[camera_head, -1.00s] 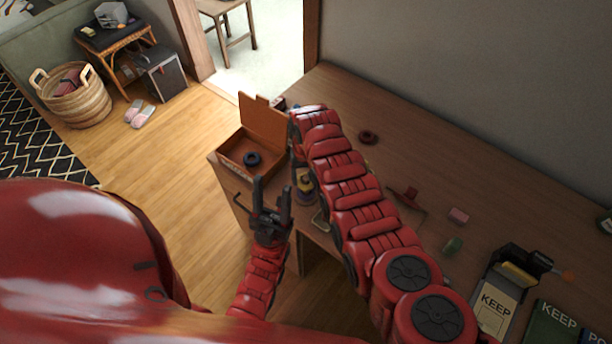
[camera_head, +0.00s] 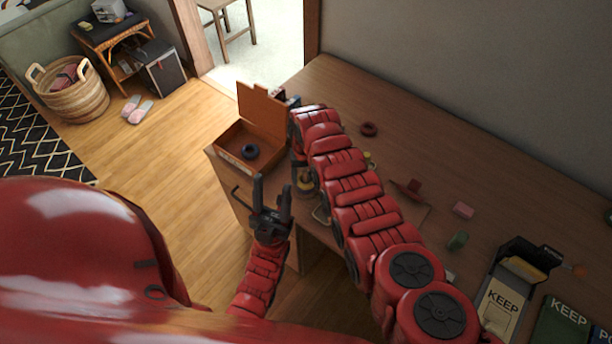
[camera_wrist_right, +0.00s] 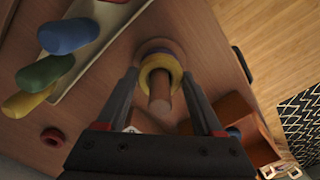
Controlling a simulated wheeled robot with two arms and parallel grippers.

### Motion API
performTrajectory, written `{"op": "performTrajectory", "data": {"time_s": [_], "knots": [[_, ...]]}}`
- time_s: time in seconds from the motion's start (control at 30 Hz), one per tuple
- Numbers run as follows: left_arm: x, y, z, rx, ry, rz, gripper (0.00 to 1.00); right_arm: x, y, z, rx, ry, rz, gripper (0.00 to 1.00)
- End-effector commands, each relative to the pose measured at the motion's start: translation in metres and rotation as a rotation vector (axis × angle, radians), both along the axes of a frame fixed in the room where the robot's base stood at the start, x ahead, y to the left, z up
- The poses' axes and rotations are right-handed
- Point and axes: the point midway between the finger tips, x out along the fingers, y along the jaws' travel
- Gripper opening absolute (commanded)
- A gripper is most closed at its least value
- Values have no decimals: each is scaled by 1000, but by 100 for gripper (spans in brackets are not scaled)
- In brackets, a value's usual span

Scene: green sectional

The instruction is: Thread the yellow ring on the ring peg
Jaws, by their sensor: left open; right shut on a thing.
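In the right wrist view the yellow ring (camera_wrist_right: 173,68) lies between the fingertips of my right gripper (camera_wrist_right: 160,73), which is shut on it. The wooden ring peg (camera_wrist_right: 160,103) points toward the camera, and the yellow ring appears to be around it. A purple ring (camera_wrist_right: 155,51) shows just beneath the yellow one, near the peg's base. In the head view my right arm hides most of the peg and the right gripper. My left gripper (camera_head: 272,191) is open and empty, in front of the desk's near edge.
An open orange box (camera_head: 262,117) with a dark blue ring (camera_head: 250,152) stands at the desk's left end. A red ring (camera_head: 368,129) lies behind my right arm. A pink block (camera_head: 463,210) and a green block (camera_head: 458,240) lie to the right. The back of the desk is clear.

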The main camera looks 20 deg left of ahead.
Motion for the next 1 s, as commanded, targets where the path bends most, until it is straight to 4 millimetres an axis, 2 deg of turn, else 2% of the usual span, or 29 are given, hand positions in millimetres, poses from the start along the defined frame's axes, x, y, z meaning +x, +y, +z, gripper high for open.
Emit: {"op": "performTrajectory", "data": {"time_s": [0.07,0.1,0.27,0.67,0.9,1.0], "knots": [[0,0,0,0,0,0,50,0,0,0,0,0,0,17],[0,0,0,0,0,0,50,0,0,0,0,0,0,70],[0,0,0,0,0,0,50,0,0,0,0,0,0,99],[0,0,0,0,0,0,50,0,0,6,0,0,1,100],[0,0,1,0,0,0,50,0,0,28,1,-3,-1,100],[0,0,-6,0,1,0,50,2,0,45,3,-6,-1,100]]}}
